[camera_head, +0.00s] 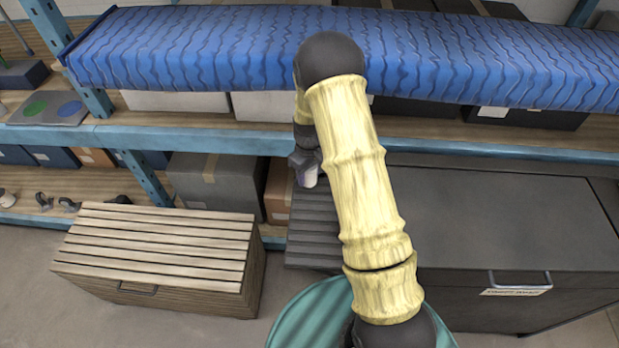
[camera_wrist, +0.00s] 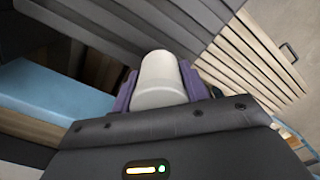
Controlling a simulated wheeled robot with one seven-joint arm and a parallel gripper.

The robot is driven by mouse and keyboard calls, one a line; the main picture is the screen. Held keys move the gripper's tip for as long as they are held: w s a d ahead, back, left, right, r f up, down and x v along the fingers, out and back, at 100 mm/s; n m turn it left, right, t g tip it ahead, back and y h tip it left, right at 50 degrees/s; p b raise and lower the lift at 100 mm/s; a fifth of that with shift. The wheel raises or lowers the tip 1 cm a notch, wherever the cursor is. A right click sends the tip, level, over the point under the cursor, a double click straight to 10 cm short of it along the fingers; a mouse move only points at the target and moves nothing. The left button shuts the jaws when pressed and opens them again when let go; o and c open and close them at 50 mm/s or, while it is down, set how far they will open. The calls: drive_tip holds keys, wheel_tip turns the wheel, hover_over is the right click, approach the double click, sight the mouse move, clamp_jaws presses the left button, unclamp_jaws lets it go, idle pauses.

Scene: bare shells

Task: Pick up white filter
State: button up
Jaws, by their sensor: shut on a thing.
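The white filter (camera_wrist: 158,80) is a pale, rounded cylinder in the wrist view, between the purple fingers of my gripper (camera_wrist: 157,88). My gripper is shut on it, with a finger against each side. In the head view my gripper (camera_head: 304,170) is near the shelf front, left of my arm, and points downward. The white filter (camera_head: 308,179) shows there as a small pale end below the fingers. It appears to be held above the dark slatted surface; the exact gap cannot be told.
A wooden slatted box (camera_head: 160,245) stands on the floor at left. A dark slatted surface (camera_head: 312,228) lies below my gripper. A large dark chest (camera_head: 510,250) stands at right.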

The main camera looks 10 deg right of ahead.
wheel_tip(320, 180, up, 8)
drive_tip(key=shift+f+b, duration=0.1)
drive_tip(key=shift+b, duration=0.75)
